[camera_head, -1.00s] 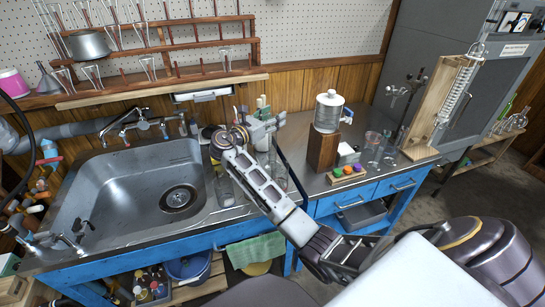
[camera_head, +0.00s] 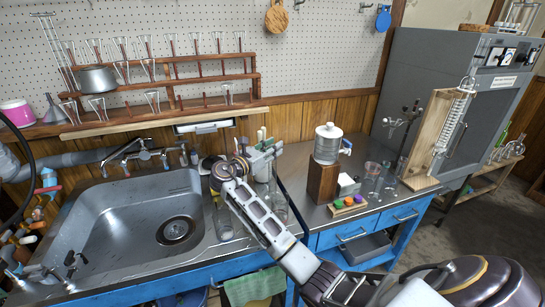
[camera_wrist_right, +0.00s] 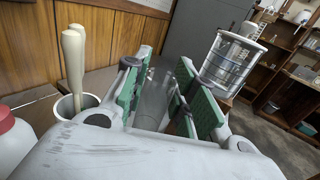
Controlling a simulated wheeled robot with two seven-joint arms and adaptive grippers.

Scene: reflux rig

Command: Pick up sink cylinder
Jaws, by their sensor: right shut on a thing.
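My right gripper (camera_head: 266,160) is over the counter just right of the sink, with its arm coming in from the lower right. In the right wrist view, its two green-padded fingers (camera_wrist_right: 168,92) are closed around a clear glass cylinder (camera_wrist_right: 154,98). In the head view, the cylinder (camera_head: 279,203) shows faintly, upright, to the right of my forearm. My arm and gripper hide part of it, and I cannot tell if its base touches the counter. My left gripper is not in view.
The steel sink (camera_head: 110,235) lies to the left. A glass beaker (camera_head: 224,222) stands beside my forearm. A cup with pestles (camera_wrist_right: 78,103) is near the gripper.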

